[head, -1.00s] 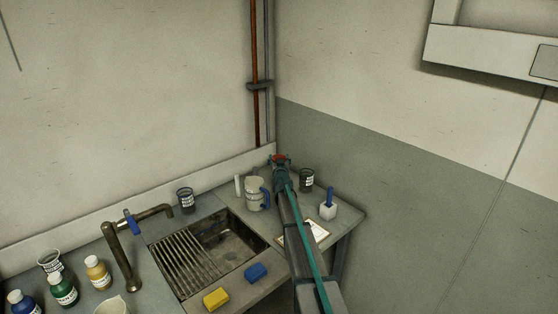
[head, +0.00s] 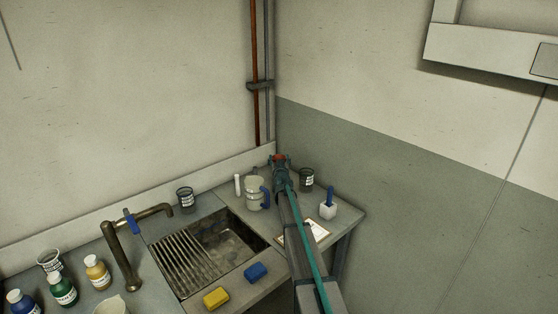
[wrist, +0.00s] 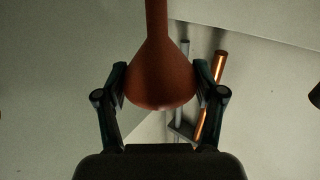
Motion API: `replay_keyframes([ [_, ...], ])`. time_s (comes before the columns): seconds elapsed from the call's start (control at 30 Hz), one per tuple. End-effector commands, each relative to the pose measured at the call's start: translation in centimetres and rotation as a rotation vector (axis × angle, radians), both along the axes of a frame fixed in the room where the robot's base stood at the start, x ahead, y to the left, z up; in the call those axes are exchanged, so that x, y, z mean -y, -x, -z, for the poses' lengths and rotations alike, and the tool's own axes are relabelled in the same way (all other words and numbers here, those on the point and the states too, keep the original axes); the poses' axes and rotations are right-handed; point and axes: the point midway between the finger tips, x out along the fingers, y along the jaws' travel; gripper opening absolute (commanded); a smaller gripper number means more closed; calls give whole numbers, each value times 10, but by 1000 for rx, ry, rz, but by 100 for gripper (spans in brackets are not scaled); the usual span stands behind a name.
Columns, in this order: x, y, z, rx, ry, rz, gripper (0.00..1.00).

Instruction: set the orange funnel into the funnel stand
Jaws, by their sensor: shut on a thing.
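The orange funnel (wrist: 160,75) is between the two fingers of my gripper (wrist: 161,92) in the wrist view. The fingers are shut on its wide cone, and its narrow stem runs to the top edge of the picture. In the head view, a small part of the funnel (head: 279,157) shows at the tip of my gripper (head: 280,163), in front of the room corner and above the back of the counter. My arm hides part of the counter below. I cannot make out the funnel stand in either view.
A white holder (head: 328,210) stands farther right. The sink (head: 208,252) lies to the left. Pipes (wrist: 212,90) run behind the funnel.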

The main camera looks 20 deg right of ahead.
Motion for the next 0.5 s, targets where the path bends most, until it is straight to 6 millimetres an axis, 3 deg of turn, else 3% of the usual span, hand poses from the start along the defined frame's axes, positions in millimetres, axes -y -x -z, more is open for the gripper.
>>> replay_keyframes([
  [0.5, 0, 0, 13, 0, 0, 0, 45],
])
